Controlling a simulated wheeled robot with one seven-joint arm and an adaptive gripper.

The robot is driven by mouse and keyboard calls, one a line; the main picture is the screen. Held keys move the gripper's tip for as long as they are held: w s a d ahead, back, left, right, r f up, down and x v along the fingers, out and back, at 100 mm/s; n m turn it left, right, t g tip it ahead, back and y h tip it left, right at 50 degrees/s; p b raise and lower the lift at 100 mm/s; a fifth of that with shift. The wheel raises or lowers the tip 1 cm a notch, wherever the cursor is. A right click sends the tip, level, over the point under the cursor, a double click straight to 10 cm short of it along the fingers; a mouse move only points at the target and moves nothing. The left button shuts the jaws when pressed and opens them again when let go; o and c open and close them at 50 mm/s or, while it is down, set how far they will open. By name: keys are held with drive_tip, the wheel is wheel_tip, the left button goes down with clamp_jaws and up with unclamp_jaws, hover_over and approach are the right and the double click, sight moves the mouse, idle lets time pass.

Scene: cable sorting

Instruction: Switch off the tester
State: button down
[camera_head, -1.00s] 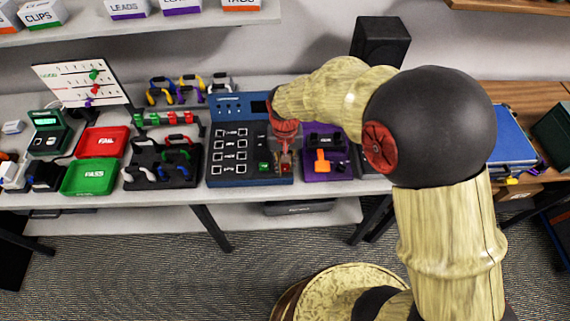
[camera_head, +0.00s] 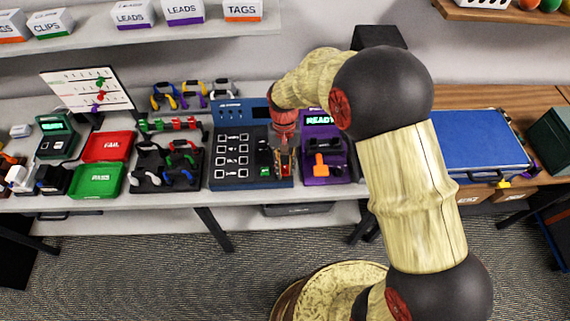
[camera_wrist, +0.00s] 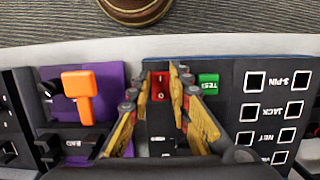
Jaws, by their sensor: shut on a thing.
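The tester (camera_head: 225,183) is a dark blue panel with rows of labelled square sockets, on the bench in the head view. In the wrist view its face (camera_wrist: 235,125) fills the right side. A red rocker switch (camera_wrist: 160,86) sits near its edge, beside a green TEST button (camera_wrist: 208,85). My gripper (camera_head: 284,172) reaches down over the tester's right part. In the wrist view my gripper (camera_wrist: 162,75) has its fingertips on either side of the red switch, closed about it. The fingers hide part of the panel around the switch.
A purple device (camera_head: 316,172) with an orange lever (camera_head: 320,165) and a green READY screen stands close right of the tester. A black cable rack (camera_head: 150,158), a red FAIL tray (camera_head: 107,146) and a green PASS tray (camera_head: 98,180) lie left. A blue case (camera_head: 480,140) is far right.

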sight(284, 165)
drive_tip(key=shift+w+g, duration=0.1)
drive_tip(key=shift+g, duration=0.2)
drive_tip(key=c, duration=1.6)
unclamp_jaws()
drive_tip(key=shift+c, duration=0.2)
drive_tip(key=shift+r, duration=0.1)
drive_tip(key=v, duration=1.2)
